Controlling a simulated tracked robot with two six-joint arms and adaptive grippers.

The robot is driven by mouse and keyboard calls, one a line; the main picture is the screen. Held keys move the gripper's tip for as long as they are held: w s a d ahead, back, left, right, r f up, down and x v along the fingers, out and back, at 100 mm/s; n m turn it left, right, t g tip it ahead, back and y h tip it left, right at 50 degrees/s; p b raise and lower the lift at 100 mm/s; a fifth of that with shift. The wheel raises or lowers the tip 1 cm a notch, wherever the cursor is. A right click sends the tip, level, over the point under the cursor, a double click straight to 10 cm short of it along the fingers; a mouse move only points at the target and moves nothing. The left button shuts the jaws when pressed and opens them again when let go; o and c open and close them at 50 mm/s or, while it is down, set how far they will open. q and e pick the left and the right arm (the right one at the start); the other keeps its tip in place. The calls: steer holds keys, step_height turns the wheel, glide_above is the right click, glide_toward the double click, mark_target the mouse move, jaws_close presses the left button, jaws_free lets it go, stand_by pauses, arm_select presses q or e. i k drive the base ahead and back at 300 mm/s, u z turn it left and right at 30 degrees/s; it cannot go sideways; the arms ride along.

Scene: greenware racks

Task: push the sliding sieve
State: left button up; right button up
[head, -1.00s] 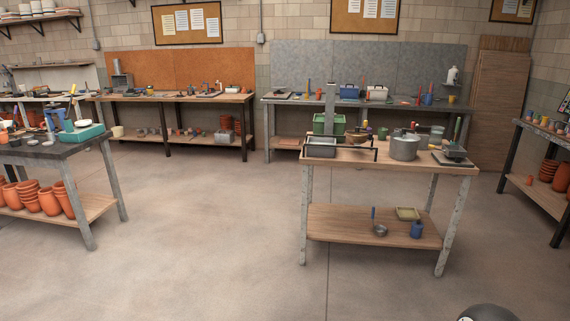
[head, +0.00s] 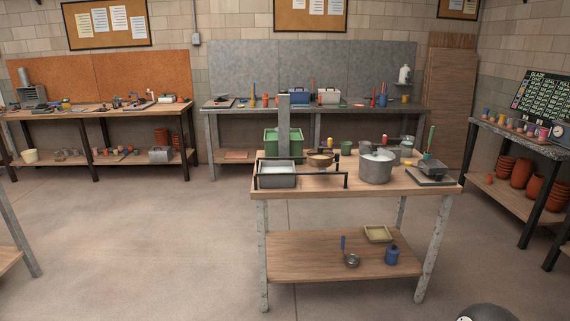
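What looks like the sliding sieve, a round brown-rimmed pan (head: 320,159), sits on the wooden worktable (head: 410,187) ahead of me. It is by a low black rail frame (head: 325,173). A grey rectangular tub (head: 277,181) with a pale inside stands at the left end of the frame. The sieve is small in the head view, and I cannot tell how it meets the rails. Neither of my grippers is in view.
A grey pot (head: 375,170) stands right of the frame, and a green bin (head: 271,143) and grey post (head: 283,125) behind it. The lower shelf (head: 310,262) holds a ladle (head: 352,260) and a blue jar (head: 392,255). Open concrete floor (head: 150,240) lies to the left.

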mark_target(321, 162)
steer(key=z, duration=0.25)
steer(key=i, duration=1.35)
steer(key=z, duration=0.6)
steer(key=i, duration=0.85)
steer(key=z, duration=0.35)
